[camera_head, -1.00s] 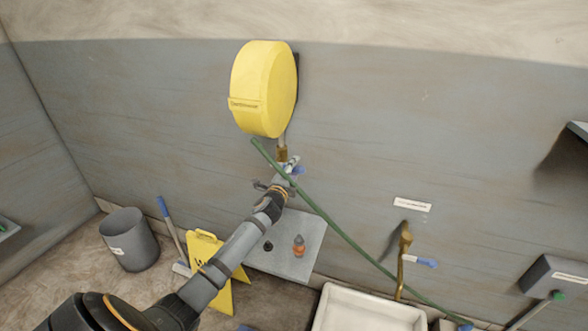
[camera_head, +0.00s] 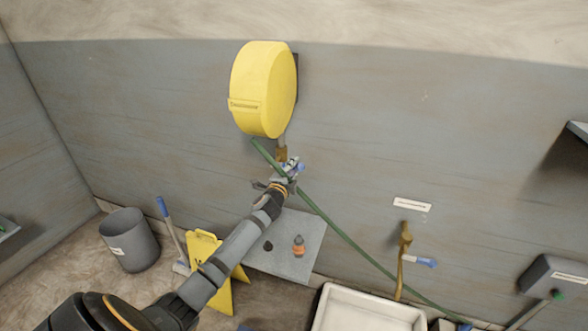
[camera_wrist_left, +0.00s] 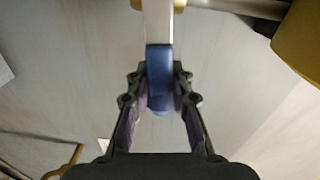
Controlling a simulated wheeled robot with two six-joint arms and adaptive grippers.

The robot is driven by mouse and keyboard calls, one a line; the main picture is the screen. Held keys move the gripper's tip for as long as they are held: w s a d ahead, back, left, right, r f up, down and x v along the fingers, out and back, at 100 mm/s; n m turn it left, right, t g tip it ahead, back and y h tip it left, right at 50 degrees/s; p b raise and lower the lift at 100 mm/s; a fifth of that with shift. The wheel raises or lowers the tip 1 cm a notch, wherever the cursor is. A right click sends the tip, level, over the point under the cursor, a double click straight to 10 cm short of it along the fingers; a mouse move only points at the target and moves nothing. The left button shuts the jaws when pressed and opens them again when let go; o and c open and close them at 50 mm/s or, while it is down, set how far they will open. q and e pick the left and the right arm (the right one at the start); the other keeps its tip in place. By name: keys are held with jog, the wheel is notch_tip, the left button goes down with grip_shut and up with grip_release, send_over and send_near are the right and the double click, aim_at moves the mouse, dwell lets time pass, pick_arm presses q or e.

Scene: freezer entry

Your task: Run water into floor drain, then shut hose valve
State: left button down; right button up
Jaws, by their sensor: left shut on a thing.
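My left gripper (camera_head: 288,174) is at the brass valve (camera_head: 282,153) below the yellow hose reel (camera_head: 264,88). In the left wrist view, my left gripper (camera_wrist_left: 160,100) is shut on the blue grip of the valve lever (camera_wrist_left: 160,72), whose pale shaft runs up out of the picture. In the head view the blue grip (camera_head: 300,167) shows just beyond the fingers. A green hose (camera_head: 345,237) runs from below the reel down to the lower right. No water and no floor drain can be made out. My right gripper is not in view.
A brass tap with a blue lever (camera_head: 425,262) is on the wall above a white basin (camera_head: 330,300). A yellow floor sign (camera_head: 204,246), a blue-handled tool (camera_head: 164,210) and a grey bin (camera_head: 130,241) stand left.

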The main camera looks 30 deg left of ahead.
aim_at(287, 163)
pick_arm(q)
jog(key=r+n, duration=0.1)
jog(key=n, duration=0.1)
jog(key=r+n, duration=0.1)
jog(key=n, duration=0.1)
jog(key=shift+s+a+r, duration=0.1)
jog(key=shift+a+r, duration=0.15)
jog(key=shift+a, duration=0.15)
jog(key=shift+s+a+r+n, duration=0.1)
jog(key=shift+a+r+n, duration=0.3)
jog(key=shift+n, duration=0.5)
jog(key=shift+s+a+r+n, duration=0.1)
jog(key=shift+a+r+n, duration=0.1)
jog(key=shift+r+n, duration=0.5)
jog(key=shift+f+n, duration=0.2)
jog(key=shift+n, duration=0.1)
jog(key=c, duration=1.2)
grip_release()
jog(key=shift+o, duration=0.2)
jog(key=v, duration=1.2)
jog(key=shift+a, duration=0.1)
